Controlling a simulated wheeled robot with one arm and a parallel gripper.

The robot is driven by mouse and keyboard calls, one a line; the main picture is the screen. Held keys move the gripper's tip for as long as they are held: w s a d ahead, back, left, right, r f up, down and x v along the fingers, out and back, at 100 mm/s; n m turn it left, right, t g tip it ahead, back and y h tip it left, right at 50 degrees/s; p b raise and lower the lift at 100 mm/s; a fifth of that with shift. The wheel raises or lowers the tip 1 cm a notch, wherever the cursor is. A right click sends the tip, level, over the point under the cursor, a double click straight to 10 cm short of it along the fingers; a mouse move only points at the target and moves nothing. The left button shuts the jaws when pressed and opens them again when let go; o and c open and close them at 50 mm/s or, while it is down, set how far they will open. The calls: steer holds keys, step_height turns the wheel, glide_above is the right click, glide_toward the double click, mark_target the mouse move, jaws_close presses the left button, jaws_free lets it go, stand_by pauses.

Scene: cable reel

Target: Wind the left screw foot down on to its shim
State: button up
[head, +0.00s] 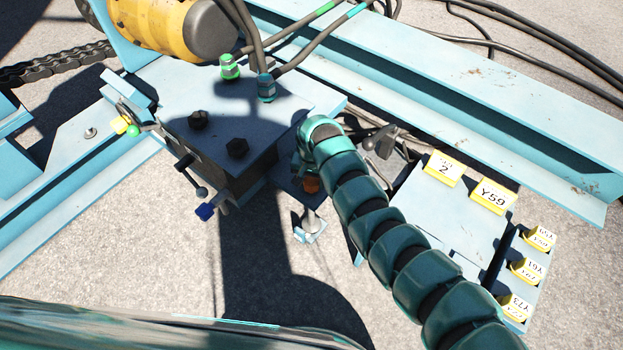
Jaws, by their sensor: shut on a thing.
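My gripper (306,178) points down at the end of my teal segmented arm, beside the right side of the blue machine plate. It is shut on the upper part of the left screw foot (311,222), though my arm hides most of the jaws. The foot's grey metal lower end stands below, over a small light-blue shim (314,238) near the ground. I cannot tell whether the foot touches the shim.
The bolted blue plate (205,120) and a ball-ended lever (190,175) lie left of my gripper. A blue tray with yellow labels (443,168) is to the right. A long blue beam (480,110) and cables run behind. Bare ground lies in front.

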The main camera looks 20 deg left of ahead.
mark_target(312, 180)
steer(key=m+p, duration=0.1)
steer(key=m, duration=0.3)
steer(key=shift+m, duration=2.6)
steer(key=o, duration=0.9)
steer(key=shift+r, duration=0.1)
step_height(312, 180, up, 17)
steer(key=p, duration=0.6)
steer(key=shift+r+p, duration=0.1)
steer(key=shift+p, duration=0.2)
